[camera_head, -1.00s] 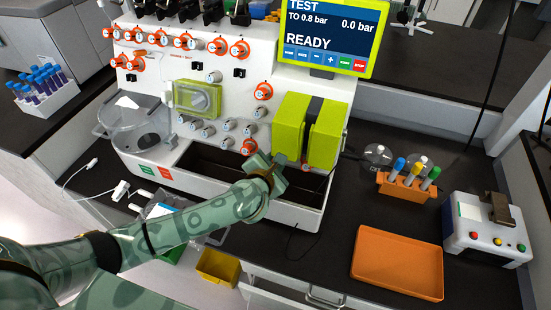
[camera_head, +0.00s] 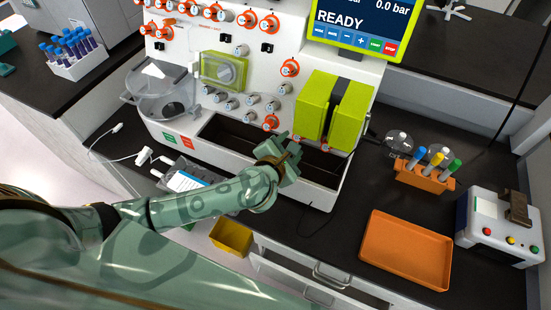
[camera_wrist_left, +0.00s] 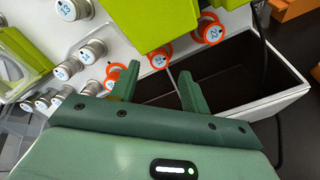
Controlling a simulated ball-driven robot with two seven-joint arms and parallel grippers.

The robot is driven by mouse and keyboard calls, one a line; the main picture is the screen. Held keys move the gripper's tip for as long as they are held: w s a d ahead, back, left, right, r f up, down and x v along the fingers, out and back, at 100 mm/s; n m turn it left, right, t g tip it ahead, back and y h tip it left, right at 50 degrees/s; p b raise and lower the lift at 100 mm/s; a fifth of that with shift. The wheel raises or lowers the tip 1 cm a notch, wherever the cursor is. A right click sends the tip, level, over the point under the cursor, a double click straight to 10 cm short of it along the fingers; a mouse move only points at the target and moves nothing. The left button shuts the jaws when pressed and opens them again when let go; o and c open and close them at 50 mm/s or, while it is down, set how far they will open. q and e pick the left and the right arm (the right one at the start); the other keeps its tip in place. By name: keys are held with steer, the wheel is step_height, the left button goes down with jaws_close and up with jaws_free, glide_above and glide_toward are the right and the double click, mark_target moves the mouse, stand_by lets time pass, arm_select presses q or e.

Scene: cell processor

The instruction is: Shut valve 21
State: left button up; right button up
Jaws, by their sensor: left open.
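The white cell processor (camera_head: 205,70) carries knobs with numbered caps. Three orange-ringed valves show in the left wrist view: a right one (camera_wrist_left: 210,30) whose cap seems to read 22, a middle one (camera_wrist_left: 158,57), and a left one (camera_wrist_left: 112,75) partly behind a finger. The caps of the middle and left ones are too small to read surely, so I cannot tell which is valve 21. My left gripper (camera_head: 290,144) is open and empty just in front of the lower valves; in its wrist view (camera_wrist_left: 160,75) the middle valve lies between and beyond the fingertips. My right gripper is not in view.
Lime-green blocks (camera_head: 333,110) jut out above the lower valves. A dark open trough (camera_head: 228,135) lies below the knobs. The screen (camera_head: 365,22) reads READY. An orange tray (camera_head: 405,250) and a tube rack (camera_head: 423,177) stand to the right.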

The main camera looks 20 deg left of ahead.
arm_select(q)
steer(key=p+v, duration=0.1)
steer(key=v, duration=1)
